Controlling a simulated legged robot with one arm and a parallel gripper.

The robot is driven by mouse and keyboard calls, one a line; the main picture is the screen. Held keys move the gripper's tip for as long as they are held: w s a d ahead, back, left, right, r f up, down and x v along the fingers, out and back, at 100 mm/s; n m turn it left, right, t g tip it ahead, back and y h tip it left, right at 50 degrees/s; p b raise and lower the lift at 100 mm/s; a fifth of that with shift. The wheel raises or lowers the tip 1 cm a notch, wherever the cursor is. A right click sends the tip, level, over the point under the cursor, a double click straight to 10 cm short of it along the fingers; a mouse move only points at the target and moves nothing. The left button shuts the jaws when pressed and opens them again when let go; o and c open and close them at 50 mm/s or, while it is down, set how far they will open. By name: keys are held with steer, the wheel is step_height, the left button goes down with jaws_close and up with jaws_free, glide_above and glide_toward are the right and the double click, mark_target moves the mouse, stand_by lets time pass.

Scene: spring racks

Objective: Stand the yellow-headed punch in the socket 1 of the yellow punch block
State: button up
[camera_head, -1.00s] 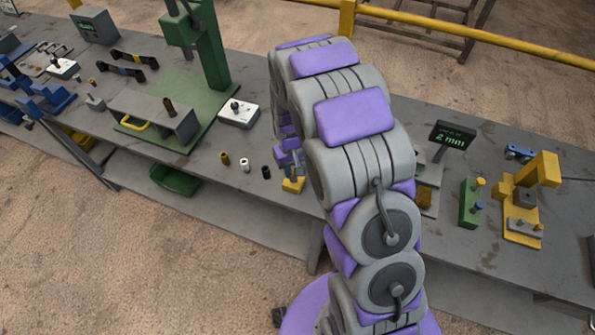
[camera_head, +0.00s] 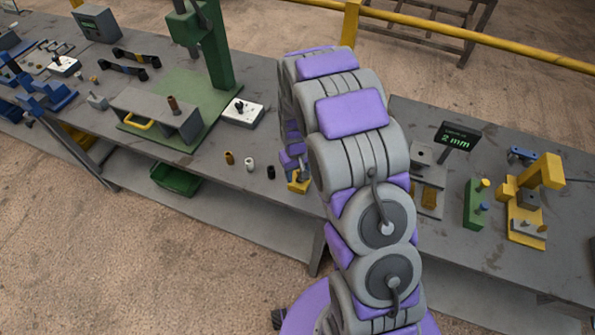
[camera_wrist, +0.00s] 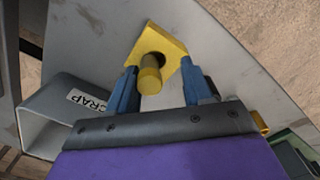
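The yellow punch block (camera_wrist: 172,40) lies beyond my fingertips in the wrist view; a yellow piece of it (camera_head: 298,186) shows below my gripper in the head view. A cylinder with a yellow head, which looks like the yellow-headed punch (camera_wrist: 150,79), sticks up toward the wrist camera over the block. My gripper (camera_wrist: 160,85) has its blue fingers on either side of this head, with gaps on both sides. It is open. Whether the punch's lower end is in a socket, and which one, I cannot tell. In the head view my arm hides most of this.
A grey box labelled SCRAP (camera_wrist: 60,110) is close at the left of my fingers. Small cylinders (camera_head: 250,164) stand near the bench's front edge. A green block (camera_head: 474,204) with yellow and blue tops and a yellow press (camera_head: 543,175) stand at the right.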

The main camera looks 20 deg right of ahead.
steer(key=shift+a, duration=0.1)
steer(key=shift+d+r, duration=0.2)
steer(key=shift+d, duration=0.25)
steer(key=shift+d+r, duration=0.15)
steer(key=shift+r, duration=0.15)
steer(key=s+r+p, duration=0.1)
steer(key=s+r, duration=0.2)
steer(key=r, duration=0.6)
steer(key=s+r, duration=0.4)
steer(key=r, duration=0.5)
steer(key=s+r+m+g, duration=0.1)
steer(key=s+r, duration=0.3)
steer(key=s, duration=0.9)
steer(key=s+r, duration=0.4)
steer(key=s, duration=1)
steer(key=shift+s+a+r+m+g, duration=0.2)
steer(key=shift+a+r+m+g, duration=0.05)
steer(key=shift+m+g, duration=0.15)
